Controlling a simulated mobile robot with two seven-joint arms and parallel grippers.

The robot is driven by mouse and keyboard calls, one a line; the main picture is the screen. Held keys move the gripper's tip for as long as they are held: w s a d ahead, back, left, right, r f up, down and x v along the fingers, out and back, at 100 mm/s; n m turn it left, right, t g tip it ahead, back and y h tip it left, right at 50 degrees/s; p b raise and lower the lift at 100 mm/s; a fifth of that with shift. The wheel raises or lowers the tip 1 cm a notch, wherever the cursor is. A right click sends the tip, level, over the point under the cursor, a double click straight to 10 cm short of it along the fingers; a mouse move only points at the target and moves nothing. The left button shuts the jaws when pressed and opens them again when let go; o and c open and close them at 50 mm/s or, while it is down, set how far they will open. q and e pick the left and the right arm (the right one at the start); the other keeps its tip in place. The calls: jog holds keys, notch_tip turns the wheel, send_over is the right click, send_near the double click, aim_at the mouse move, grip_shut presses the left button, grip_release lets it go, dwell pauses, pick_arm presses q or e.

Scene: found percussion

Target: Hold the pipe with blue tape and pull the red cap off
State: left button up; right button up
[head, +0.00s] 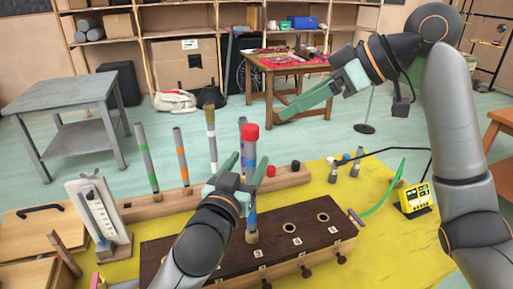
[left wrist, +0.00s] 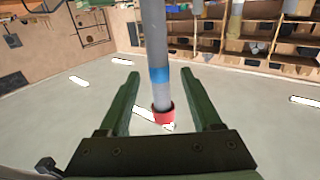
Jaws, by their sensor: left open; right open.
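The grey pipe (head: 250,160) with the red cap (head: 250,132) on top stands upright in the dark wooden block (head: 330,233). In the left wrist view the pipe (left wrist: 155,30) shows its blue tape (left wrist: 158,75) near the red cap (left wrist: 164,116). My left gripper (head: 248,158) is open, with its fingers on either side of the pipe; the wrist view shows gaps between pipe and fingers. The left wrist hides part of the pipe in the head view. My right gripper (head: 280,115) is open and empty, up and to the right of the cap, apart from it.
Several other pipes, among them a grey one with a green band (head: 147,158), stand in a long wooden rail (head: 155,207) behind the block. A yellow meter (head: 414,199) with cables is at the right. A tall white gauge (head: 98,210) stands at the left.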

aim_at(254, 150)
pick_arm(q)
jog(key=shift+x, duration=2.6)
grip_shut()
